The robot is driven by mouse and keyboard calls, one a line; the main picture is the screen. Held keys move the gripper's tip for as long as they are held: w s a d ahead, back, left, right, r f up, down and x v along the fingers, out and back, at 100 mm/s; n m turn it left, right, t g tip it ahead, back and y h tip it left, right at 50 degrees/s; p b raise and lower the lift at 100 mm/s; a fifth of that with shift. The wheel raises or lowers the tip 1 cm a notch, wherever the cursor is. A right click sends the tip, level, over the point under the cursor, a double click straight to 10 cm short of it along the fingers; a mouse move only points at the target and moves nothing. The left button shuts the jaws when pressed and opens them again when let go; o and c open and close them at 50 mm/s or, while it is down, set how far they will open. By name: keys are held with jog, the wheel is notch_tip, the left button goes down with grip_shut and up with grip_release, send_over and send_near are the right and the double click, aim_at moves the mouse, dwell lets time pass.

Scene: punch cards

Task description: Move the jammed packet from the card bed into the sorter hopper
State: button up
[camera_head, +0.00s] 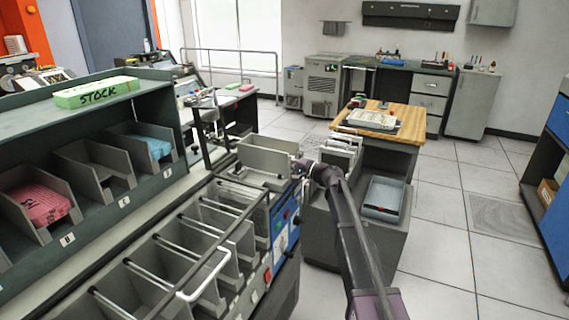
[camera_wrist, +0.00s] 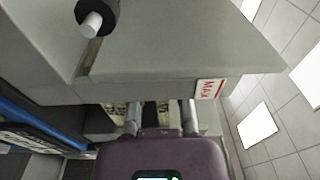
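The sorter hopper (camera_head: 268,158), a grey open-topped box, stands at the far end of the sorter. My gripper (camera_head: 303,166) is just right of it in the head view. In the wrist view, a grey plate with a red MAX label (camera_wrist: 209,89) crosses in front of my gripper (camera_wrist: 162,115). Two fingers stand apart, and their tips are hidden behind the plate. A pale, marked surface (camera_wrist: 115,117) shows beside the left finger; I cannot tell what it is or whether anything is held. I cannot pick out the jammed packet or the card bed for certain.
Sorter pockets with metal rods (camera_head: 190,255) run along the front. A shelf (camera_head: 35,115) at left holds pink and blue packets and a green STOCK box (camera_head: 96,92). A wood-topped cart (camera_head: 395,121) stands behind my arm. Floor at right (camera_head: 450,235) is clear.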

jog(key=shift+s+f+b, duration=0.25)
jog(key=shift+f+b, duration=0.3)
jog(key=shift+s+f, duration=0.1)
jog(key=shift+s, duration=0.15)
dwell(0.4)
jog(key=shift+d, duration=0.1)
dwell(0.6)
jog(key=shift+v, duration=1.7)
jog(key=shift+s+d, duration=0.2)
jog(key=shift+d, duration=1.25)
jog(key=shift+s+d, duration=0.25)
jog(key=shift+d, duration=1.15)
